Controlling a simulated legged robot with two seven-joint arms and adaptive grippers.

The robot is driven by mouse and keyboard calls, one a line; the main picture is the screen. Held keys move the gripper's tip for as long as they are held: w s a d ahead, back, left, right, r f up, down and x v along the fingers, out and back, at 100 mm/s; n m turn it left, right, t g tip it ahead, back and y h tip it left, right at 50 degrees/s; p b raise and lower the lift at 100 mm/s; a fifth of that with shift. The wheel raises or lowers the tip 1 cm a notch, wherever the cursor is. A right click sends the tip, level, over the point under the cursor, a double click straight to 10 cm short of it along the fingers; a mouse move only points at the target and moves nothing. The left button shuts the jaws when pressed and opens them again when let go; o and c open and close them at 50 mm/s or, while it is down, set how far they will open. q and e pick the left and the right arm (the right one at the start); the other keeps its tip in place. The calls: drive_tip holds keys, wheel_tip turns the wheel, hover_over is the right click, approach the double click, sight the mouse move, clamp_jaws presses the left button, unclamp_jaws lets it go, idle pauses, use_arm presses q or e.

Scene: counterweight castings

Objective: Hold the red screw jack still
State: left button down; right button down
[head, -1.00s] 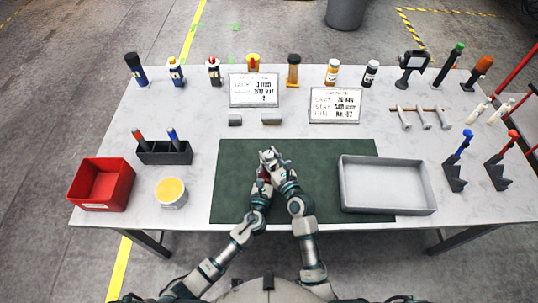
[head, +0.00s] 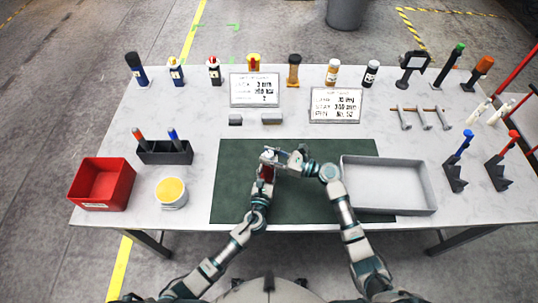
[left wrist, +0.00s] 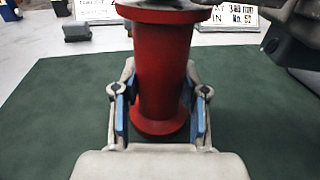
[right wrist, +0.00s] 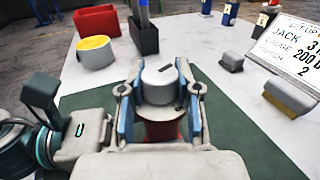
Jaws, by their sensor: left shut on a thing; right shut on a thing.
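The red screw jack (head: 266,174) stands upright on the dark green mat (head: 310,208), in the middle of the table's front half. My left gripper (left wrist: 160,112) is shut around its red body (left wrist: 164,65) low down, with blue pads on both sides. My right gripper (right wrist: 160,92) is shut on the jack's grey round head (right wrist: 160,82), which has a dark mark on top. The red body (right wrist: 162,130) shows below it. In the head view my right gripper (head: 273,156) reaches the jack from the right and hides part of its top.
A grey tray (head: 388,208) overlaps the mat's right side. A red bin (head: 101,200), a yellow-topped tub (head: 171,205) and a black holder (head: 165,158) stand left.

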sight(269, 153)
drive_tip(key=n+g, duration=0.2)
drive_tip(key=g, duration=0.1)
drive_tip(key=n+g+y, duration=0.1)
drive_tip(key=g, duration=0.1)
drive_tip(key=shift+w+d+n+g, duration=0.15)
drive_tip(key=shift+w+n+g, duration=0.05)
drive_tip(key=shift+n+g, duration=0.2)
drive_tip(key=n+g, duration=0.2)
drive_tip(key=g, duration=0.1)
drive_tip(key=n+g, duration=0.1)
drive_tip(key=g, duration=0.1)
drive_tip(key=shift+w+f+n+g+h, duration=0.1)
drive_tip(key=shift+n+g+h, duration=0.3)
drive_tip(key=shift+n+g, duration=0.3)
drive_tip(key=shift+g, duration=0.2)
drive_tip(key=shift+s+f+g, duration=0.15)
drive_tip(key=shift+s+g, duration=0.05)
drive_tip(key=shift+g, duration=0.2)
drive_tip(key=c, duration=0.8)
unclamp_jaws()
drive_tip(key=shift+n, duration=0.3)
drive_tip(key=shift+r, duration=0.25)
wheel_tip(269, 153, up, 10)
drive_tip(key=shift+f, duration=0.2)
